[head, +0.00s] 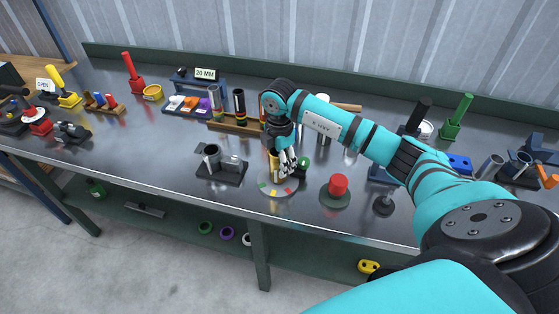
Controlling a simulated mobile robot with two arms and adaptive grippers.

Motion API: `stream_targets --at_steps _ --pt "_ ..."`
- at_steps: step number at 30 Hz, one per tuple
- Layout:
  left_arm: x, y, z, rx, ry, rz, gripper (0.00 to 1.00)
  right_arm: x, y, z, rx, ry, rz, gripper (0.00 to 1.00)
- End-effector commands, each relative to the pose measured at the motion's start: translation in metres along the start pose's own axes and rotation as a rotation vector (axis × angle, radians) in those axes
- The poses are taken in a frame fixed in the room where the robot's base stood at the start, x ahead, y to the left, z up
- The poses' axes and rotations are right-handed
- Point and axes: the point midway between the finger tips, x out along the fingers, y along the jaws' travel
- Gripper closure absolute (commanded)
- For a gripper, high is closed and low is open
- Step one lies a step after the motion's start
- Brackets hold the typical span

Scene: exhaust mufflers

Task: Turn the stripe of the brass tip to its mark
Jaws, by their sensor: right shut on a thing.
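My right gripper (287,168) comes down from above at the middle of the bench and is shut on the brass tip (275,165). The brass tip shows only as a small yellowish piece beside the fingers. It stands over a pale round dial (263,183) with coloured marks, among them yellow, green and red, along its front edge. The stripe on the tip is hidden or too small to make out, so I cannot tell which way it points. My left gripper is not in view.
A red knob on a dark round base (336,188) stands just right of the dial. A small green object (303,163) is close to the gripper. A rack with tubes (236,122) is behind. The front bench edge is near.

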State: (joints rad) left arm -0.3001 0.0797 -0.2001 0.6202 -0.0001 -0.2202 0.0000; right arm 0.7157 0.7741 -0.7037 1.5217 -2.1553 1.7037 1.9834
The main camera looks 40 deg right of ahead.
Motion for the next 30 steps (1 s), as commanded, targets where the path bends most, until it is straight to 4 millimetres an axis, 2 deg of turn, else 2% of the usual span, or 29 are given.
stream_targets --at_steps 1,3,4,8,15,23,30 --pt "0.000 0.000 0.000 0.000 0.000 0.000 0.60 0.000 0.000 0.000 0.000 0.000 0.000 0.79" --pt "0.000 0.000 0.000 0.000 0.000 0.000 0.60 0.000 0.000 0.000 0.000 0.000 0.000 0.88" --pt "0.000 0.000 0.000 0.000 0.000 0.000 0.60 0.000 0.000 0.000 0.000 0.000 0.000 0.89" --pt "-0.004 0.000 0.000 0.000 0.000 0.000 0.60 -0.002 0.000 0.000 0.032 0.000 -0.001 0.89" --pt "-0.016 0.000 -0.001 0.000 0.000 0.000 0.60 -0.003 -0.001 0.000 0.219 0.000 -0.001 0.89" --pt "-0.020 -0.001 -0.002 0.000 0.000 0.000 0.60 -0.001 -0.002 0.000 0.311 -0.001 0.000 0.89" --pt "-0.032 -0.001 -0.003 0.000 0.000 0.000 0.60 -0.003 -0.002 -0.001 0.460 0.001 -0.001 0.89"
